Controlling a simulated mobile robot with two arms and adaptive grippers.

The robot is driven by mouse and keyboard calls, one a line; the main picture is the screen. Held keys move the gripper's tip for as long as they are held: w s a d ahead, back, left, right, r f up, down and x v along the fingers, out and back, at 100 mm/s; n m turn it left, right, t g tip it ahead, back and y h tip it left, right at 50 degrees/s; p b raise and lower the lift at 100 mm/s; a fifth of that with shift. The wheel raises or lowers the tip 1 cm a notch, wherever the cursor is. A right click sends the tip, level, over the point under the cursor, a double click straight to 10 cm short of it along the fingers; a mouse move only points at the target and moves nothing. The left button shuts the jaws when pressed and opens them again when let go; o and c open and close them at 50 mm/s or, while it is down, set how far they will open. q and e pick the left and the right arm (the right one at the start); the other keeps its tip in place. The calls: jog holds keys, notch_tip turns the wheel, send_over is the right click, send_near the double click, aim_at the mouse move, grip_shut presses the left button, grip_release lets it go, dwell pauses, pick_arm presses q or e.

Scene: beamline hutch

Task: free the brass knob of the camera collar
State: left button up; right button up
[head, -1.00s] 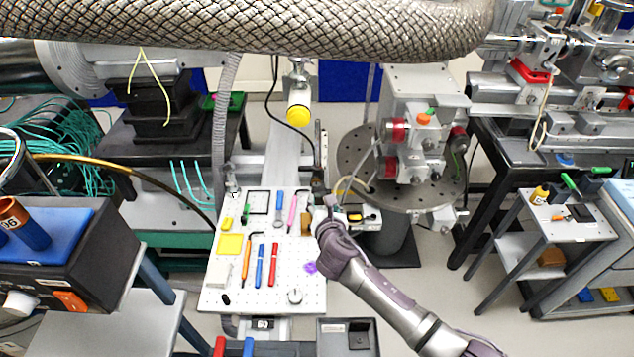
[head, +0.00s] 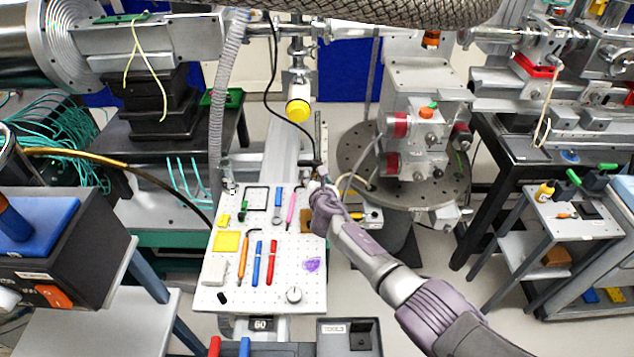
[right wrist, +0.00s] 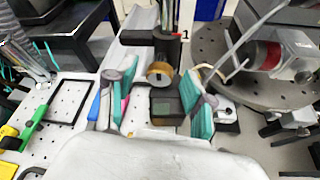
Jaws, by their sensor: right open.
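The brass knob (right wrist: 160,74) shows in the right wrist view as a short round piece facing me. It sits on the dark collar (right wrist: 166,50) around an upright dark post. My right gripper (right wrist: 158,108) is open. Its two teal-padded fingers stand apart, left and right of the knob's line and nearer to the camera; I see no contact with the knob. A dark block (right wrist: 168,100) shows between the fingers, below the knob. In the head view my right gripper (head: 320,184) is at the right rear edge of the white board, and the knob is not clear there. My left gripper is not in view.
The white perforated board (head: 210,295) carries pens, a yellow pad and small tools. A round perforated table (head: 352,150) with a red-and-grey instrument (head: 420,125) stands close on the right. A yellow-capped cylinder (head: 298,110) is behind. A braided hose (head: 400,10) crosses the top.

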grip_shut()
jog(key=shift+r, duration=0.1)
dwell(0.4)
jog(key=shift+a+n+h+p, duration=0.1)
jog(key=shift+n+h+p, duration=0.45)
jog(key=shift+n, duration=0.35)
jog(key=shift+a+n+h+b, duration=0.1)
jog(key=shift+n+h+b, duration=0.3)
jog(key=shift+n+h, duration=0.85)
jog(key=shift+n, duration=0.25)
grip_release()
